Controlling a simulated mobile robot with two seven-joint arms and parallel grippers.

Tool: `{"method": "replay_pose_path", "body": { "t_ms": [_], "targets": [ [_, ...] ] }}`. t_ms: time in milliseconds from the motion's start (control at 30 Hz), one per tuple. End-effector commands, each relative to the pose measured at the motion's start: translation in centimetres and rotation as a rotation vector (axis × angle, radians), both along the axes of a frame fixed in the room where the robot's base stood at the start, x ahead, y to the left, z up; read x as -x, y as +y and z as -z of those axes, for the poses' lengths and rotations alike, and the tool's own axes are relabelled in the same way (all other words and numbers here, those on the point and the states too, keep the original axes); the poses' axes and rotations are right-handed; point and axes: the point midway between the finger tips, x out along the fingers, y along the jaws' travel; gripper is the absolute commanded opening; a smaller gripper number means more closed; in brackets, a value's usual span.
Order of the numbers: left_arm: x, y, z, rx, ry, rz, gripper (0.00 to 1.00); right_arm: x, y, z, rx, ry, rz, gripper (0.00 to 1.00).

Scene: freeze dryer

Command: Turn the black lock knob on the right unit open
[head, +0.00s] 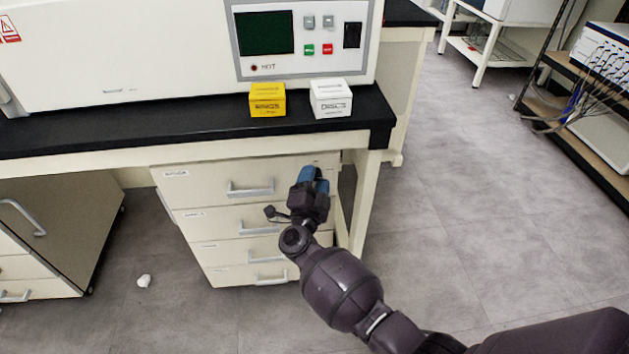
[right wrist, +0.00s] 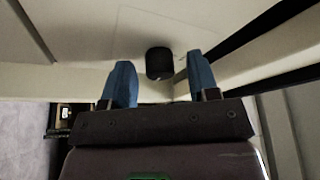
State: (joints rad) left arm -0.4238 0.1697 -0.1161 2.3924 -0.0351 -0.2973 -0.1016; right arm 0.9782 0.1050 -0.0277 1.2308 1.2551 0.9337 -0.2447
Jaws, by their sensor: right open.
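The black lock knob (right wrist: 159,63) shows in the right wrist view as a short dark cylinder on a pale panel. It appears between and just beyond the two blue fingertips of my right gripper (right wrist: 159,78). The gripper is open and empty, with the knob apart from both fingers. In the head view my right gripper (head: 313,175) is in front of the upper right part of the right drawer unit (head: 210,222), below the bench top. The knob cannot be made out there. My left gripper is not in view.
The black bench top (head: 190,126) overhangs the unit, with a bench leg (head: 361,205) close to the right. A yellow box (head: 267,100) and a white box (head: 330,99) stand on the bench. Another cabinet (head: 62,230) is at left.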

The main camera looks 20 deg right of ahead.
Motion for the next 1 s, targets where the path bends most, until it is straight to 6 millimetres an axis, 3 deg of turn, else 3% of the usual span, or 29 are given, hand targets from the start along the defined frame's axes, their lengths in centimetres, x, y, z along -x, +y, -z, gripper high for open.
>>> {"method": "replay_pose_path", "body": {
  "t_ms": [167, 500, 1000],
  "targets": [
    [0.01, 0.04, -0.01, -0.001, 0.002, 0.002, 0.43, 0.00, -0.02, -0.01, 0.000, 0.000, 0.000, 0.55],
    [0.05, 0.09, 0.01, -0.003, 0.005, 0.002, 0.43, 0.03, -0.01, 0.00, 0.000, 0.000, 0.000, 0.05],
    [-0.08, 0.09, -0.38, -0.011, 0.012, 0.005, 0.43, 0.03, -0.12, -0.08, 0.148, 0.042, 0.002, 0.06]
  ]
}}
